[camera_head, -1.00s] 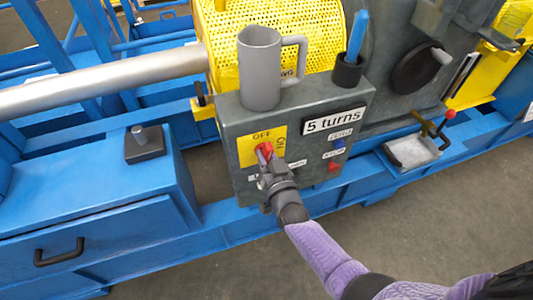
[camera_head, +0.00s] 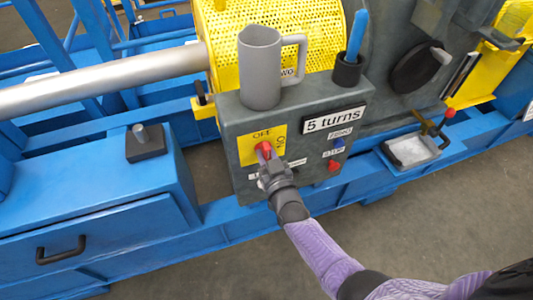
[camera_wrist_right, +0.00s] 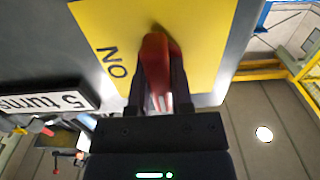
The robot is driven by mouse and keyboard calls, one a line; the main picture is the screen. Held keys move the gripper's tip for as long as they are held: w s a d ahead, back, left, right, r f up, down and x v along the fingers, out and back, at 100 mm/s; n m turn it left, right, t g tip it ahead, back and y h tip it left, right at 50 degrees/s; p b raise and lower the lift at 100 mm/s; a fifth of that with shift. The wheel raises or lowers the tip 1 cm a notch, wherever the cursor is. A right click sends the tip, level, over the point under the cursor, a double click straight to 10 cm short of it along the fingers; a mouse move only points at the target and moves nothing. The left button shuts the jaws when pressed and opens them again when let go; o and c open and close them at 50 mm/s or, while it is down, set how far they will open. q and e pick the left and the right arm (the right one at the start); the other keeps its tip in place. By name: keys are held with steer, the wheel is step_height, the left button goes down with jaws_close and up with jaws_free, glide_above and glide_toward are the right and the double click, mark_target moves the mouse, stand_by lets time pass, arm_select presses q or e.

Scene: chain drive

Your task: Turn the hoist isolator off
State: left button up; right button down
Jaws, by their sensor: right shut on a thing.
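The hoist isolator is a red handle (camera_head: 265,147) on a yellow plate (camera_head: 247,153), marked OFF at the top and ON at the right. It sits on the front of a grey control box (camera_head: 235,118). My right gripper (camera_head: 267,156) reaches up from below and is shut on the red handle. In the right wrist view the handle (camera_wrist_right: 155,65) stands between the two dark fingers (camera_wrist_right: 156,95), with the word ON on the yellow plate to its left. The gripper partly hides the handle, so its exact angle is hard to read. My left gripper is not in view.
A grey mug (camera_head: 260,70) and a black holder (camera_head: 347,72) with a blue stick stand on the box. A "5 turns" sign (camera_head: 334,119), a blue button (camera_head: 338,143) and a red button (camera_head: 334,165) are right of the isolator. Floor lies open in front.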

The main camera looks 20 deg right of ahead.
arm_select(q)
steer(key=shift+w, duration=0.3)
arm_select(e)
steer(key=c, duration=0.5)
jaws_free()
steer(key=shift+s, duration=0.1)
steer(key=shift+s+p, duration=0.35)
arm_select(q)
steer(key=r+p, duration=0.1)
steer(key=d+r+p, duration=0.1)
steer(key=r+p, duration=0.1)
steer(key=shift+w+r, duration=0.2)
arm_select(e)
steer(key=s, duration=0.9)
steer(key=shift+d, duration=0.2)
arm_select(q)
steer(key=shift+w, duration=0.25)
arm_select(e)
steer(key=shift+s+f, duration=0.1)
